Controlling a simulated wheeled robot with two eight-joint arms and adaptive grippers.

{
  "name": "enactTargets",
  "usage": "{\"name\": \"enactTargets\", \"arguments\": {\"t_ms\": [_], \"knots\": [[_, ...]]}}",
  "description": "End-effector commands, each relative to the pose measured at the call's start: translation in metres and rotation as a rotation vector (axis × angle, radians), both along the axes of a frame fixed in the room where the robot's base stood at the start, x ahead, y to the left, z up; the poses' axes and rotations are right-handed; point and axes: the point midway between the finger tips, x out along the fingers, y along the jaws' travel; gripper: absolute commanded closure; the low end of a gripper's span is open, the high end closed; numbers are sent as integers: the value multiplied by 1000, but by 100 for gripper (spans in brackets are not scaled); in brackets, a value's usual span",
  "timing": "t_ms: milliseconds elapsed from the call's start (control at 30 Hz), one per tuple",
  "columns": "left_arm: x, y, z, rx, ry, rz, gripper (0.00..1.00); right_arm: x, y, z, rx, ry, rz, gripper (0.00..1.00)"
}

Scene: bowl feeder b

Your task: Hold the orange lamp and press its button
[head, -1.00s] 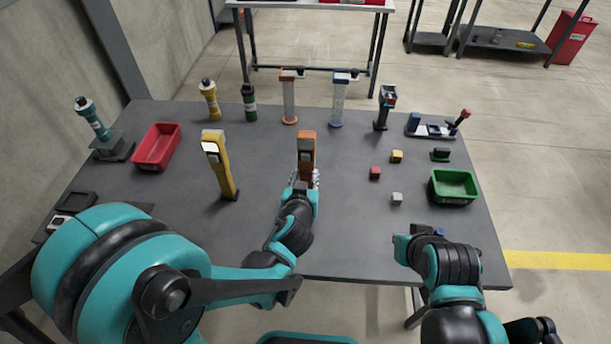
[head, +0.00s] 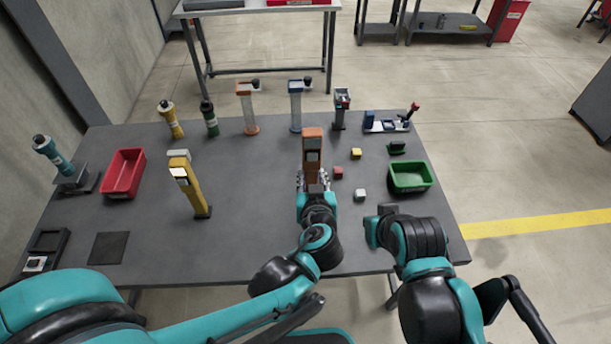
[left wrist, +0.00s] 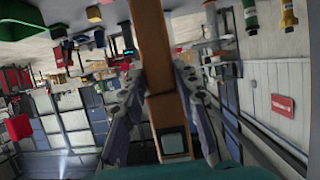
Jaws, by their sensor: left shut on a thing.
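The orange lamp (head: 313,138) stands upright in my left gripper (head: 313,185), with a small grey square panel on its upper face. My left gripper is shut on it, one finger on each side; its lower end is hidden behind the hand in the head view. In the left wrist view the lamp (left wrist: 166,55) runs between the two fingers, its square panel near the bottom of the picture. I cannot make out which part is the button. My right gripper (head: 383,226) is low at the table's front right, apart from the lamp; its fingers are not clear.
A yellow lamp (head: 190,186) stands to the left on the grey table (head: 250,225). A red bin (head: 123,174) is further left and a green bin (head: 410,178) at right. Small red (head: 337,173), yellow (head: 356,153) and white (head: 360,195) cubes lie right of the lamp. Several devices line the back edge.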

Motion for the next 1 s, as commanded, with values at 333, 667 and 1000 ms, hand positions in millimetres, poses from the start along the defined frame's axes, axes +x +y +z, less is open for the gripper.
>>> {"name": "enactTargets", "arguments": {"t_ms": [333, 667, 1000], "knots": [[2, 5, 0, 0, 1, 2, 100, 0, 0, 0, 0, 0, 0, 100], [10, 21, 0, -1, 0, 1, 100, 0, 0, 0, 0, 0, 0, 100], [18, 37, 0, 0, 1, 1, 100, 0, 0, 0, 0, 0, 0, 100]]}}
